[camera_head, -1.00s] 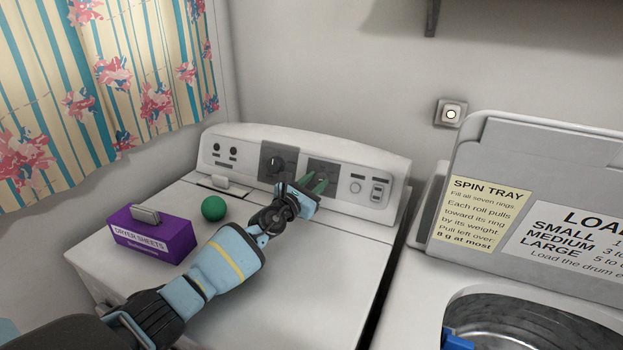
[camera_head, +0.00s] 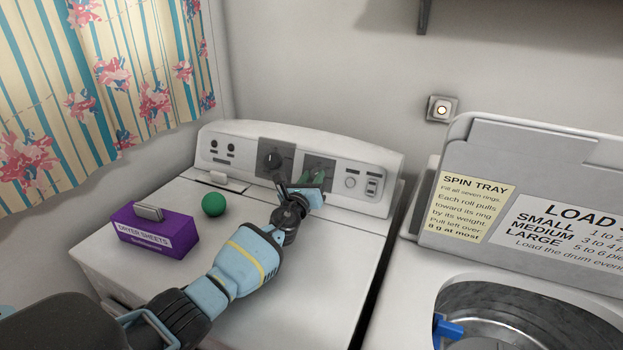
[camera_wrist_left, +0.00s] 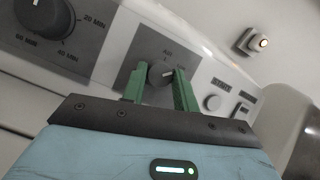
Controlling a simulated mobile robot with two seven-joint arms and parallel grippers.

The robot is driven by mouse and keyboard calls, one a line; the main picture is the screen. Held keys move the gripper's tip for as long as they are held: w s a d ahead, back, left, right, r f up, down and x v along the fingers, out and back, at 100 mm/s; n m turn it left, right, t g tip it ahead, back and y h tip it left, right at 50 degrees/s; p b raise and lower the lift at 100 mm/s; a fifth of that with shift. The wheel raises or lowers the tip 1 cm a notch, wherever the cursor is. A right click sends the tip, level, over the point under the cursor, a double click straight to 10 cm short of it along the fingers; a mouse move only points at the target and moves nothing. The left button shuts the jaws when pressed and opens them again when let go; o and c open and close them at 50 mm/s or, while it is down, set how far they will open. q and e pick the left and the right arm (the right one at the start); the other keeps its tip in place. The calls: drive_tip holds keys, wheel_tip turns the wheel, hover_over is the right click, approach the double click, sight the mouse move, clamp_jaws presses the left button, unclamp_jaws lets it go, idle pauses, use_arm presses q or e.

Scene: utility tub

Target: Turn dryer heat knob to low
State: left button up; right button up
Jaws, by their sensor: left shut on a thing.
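The dryer (camera_head: 235,290) has a back console with two dark square knob panels. The heat knob (camera_wrist_left: 160,73) is on the right-hand panel (camera_head: 326,163); in the wrist view it is a small dark dial with a light pointer mark. Its small labels are too blurred to read surely. My left gripper (camera_head: 313,177) reaches it from the front, its green fingers on either side of the knob and shut on it. In the head view the fingers mostly hide the knob. My right gripper is not in view.
A timer knob (camera_head: 271,159) is on the left-hand panel, close to my gripper. A purple dryer sheets box (camera_head: 183,236) and a green ball (camera_head: 213,204) sit on the dryer top. An open washer (camera_head: 400,300) stands at right. A lit wall button (camera_head: 441,109) is above.

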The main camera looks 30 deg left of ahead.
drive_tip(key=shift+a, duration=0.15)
use_arm(q)
drive_tip(key=o, duration=1)
drive_tip(key=shift+c, duration=0.2)
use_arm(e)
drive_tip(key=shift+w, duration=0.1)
use_arm(q)
drive_tip(key=shift+s, duration=0.1)
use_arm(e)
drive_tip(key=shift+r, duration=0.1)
use_arm(q)
drive_tip(key=shift+s, duration=0.2)
drive_tip(key=s, duration=0.2)
drive_tip(key=s+p, duration=0.1)
drive_tip(key=s, duration=0.1)
drive_tip(key=s+d+p, duration=0.1)
drive_tip(key=shift+s, duration=0.4)
drive_tip(key=shift+s+f+p, duration=0.2)
drive_tip(key=shift+s+p, duration=0.2)
drive_tip(key=shift+s, duration=0.15)
drive_tip(key=shift+s+f, duration=0.15)
drive_tip(key=shift+f, duration=0.05)
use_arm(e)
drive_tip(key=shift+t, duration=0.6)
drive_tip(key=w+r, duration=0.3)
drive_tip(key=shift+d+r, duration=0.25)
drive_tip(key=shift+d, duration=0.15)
